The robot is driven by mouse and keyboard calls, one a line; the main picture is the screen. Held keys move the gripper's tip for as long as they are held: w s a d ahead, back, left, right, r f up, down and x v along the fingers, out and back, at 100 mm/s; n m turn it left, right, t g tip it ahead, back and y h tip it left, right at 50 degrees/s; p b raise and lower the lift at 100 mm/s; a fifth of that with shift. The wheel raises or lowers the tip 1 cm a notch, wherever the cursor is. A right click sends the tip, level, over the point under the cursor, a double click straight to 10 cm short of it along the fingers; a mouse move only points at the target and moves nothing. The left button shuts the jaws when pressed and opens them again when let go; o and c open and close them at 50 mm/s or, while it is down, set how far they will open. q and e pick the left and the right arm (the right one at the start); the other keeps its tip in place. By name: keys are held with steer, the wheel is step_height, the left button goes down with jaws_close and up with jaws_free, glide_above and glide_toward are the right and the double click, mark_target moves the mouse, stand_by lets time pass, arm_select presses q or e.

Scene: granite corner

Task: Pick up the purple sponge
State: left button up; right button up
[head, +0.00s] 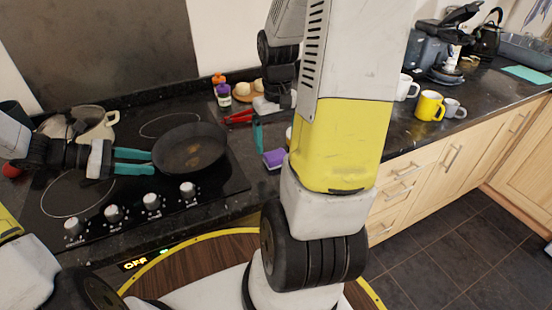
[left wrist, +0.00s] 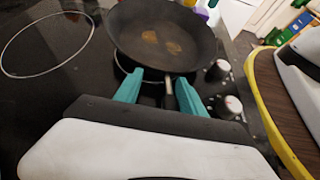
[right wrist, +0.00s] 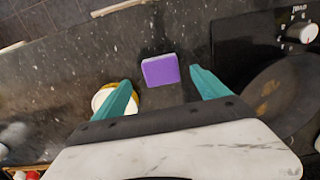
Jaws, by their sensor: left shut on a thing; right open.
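The purple sponge (head: 274,158) lies on the dark granite counter, just right of the hob, partly behind my right arm in the head view. In the right wrist view the sponge (right wrist: 160,70) shows whole, with a pale edge along its top. My right gripper (right wrist: 160,88) is open and empty above the counter, with the sponge between and beyond its teal fingertips. In the head view a teal finger of the right gripper (head: 258,137) shows near the sponge. My left gripper (head: 150,161) is shut on the handle of the black frying pan (head: 190,148); its fingers flank the handle (left wrist: 168,92) in the left wrist view.
A yellow-and-white round item (right wrist: 112,100) stands beside the right gripper's left finger. The hob (head: 215,195) is to the left.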

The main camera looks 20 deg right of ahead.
mark_target(276, 155)
steer(key=f, duration=0.5)
steer(key=shift+w+f, duration=0.25)
steer(key=shift+f, duration=0.05)
steer(key=c, duration=1.6)
step_height(276, 155, up, 10)
steer(key=shift+r, duration=0.1)
